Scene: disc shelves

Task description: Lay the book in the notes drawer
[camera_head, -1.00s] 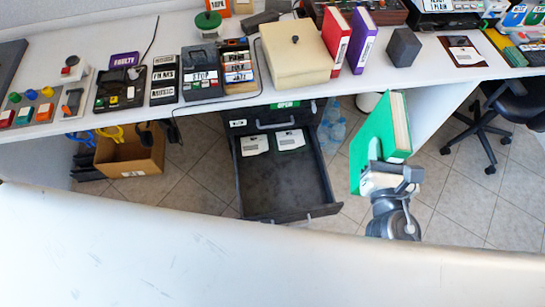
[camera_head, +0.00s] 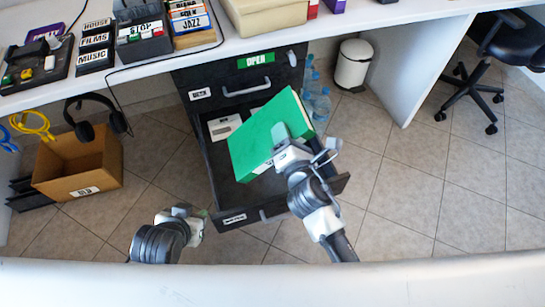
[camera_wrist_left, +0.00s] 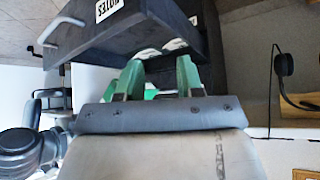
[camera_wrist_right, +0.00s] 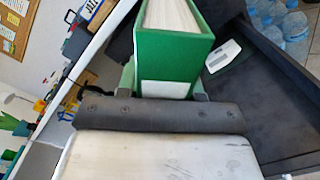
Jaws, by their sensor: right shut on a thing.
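The green book (camera_head: 262,137) is held tilted over the open notes drawer (camera_head: 252,211), in the air. My right gripper (camera_head: 281,138) is shut on one edge of it; the right wrist view shows the book (camera_wrist_right: 175,62) between the fingers, with the dark drawer interior (camera_wrist_right: 272,105) beside it. The drawer is pulled out under the desk, and a white-labelled item (camera_head: 225,126) lies inside at its back; the book hides part of the interior. My left gripper (camera_head: 200,216) is just left of the drawer's front. In the left wrist view its fingers (camera_wrist_left: 158,78) are apart and empty near the drawer.
An upper drawer marked open (camera_head: 256,60) is closed above. A cardboard box (camera_head: 80,165) stands left, below hanging headphones (camera_head: 98,118). Water bottles (camera_head: 319,102) and a white bin (camera_head: 353,65) stand right of the cabinet. Floor at right is clear up to the chair (camera_head: 480,80).

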